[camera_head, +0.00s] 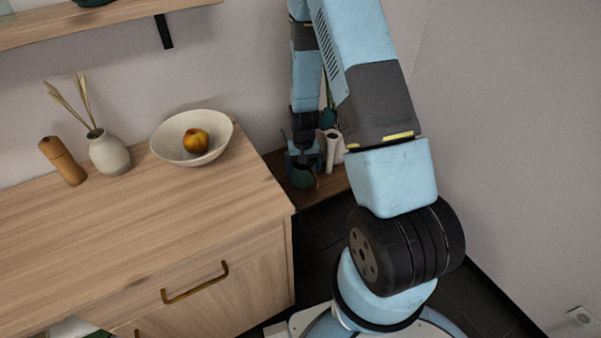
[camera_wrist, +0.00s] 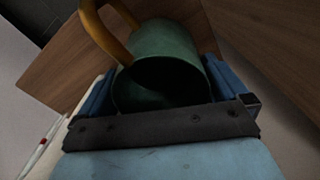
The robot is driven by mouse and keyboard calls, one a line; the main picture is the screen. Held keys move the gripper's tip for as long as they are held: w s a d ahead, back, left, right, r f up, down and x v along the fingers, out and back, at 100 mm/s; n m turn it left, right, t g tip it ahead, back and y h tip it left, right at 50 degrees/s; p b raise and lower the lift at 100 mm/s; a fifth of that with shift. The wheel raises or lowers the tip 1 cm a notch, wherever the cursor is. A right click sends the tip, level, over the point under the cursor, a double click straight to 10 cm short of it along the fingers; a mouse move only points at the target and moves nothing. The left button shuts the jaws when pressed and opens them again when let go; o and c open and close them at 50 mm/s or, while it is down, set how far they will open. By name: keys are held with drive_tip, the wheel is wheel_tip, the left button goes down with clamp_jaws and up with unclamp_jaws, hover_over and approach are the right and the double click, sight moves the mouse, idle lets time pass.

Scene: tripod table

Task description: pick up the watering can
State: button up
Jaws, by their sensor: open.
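The watering can is a dark green vessel with an ochre handle. In the wrist view the green can (camera_wrist: 165,50) fills the space between the two blue fingers of my gripper (camera_wrist: 158,88), with its dark opening facing the camera and its handle rising at the upper left. In the head view the can (camera_head: 303,180) shows small and partly hidden below my gripper (camera_head: 303,158), on the small wooden table (camera_head: 330,185) beside the cabinet. My gripper is open, with one finger on each side of the can. I cannot tell whether the fingers touch it.
White cylindrical objects (camera_head: 333,150) stand just right of the can. The wooden cabinet (camera_head: 200,240) is close on the left, with a bowl (camera_head: 165,145) holding a fruit, a vase (camera_head: 109,156) and a wooden mill (camera_head: 62,160). A wall shelf (camera_head: 95,25) is above.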

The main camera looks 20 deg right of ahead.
drive_tip(key=shift+c, duration=0.3)
drive_tip(key=c, duration=1)
drive_tip(key=shift+r, duration=0.1)
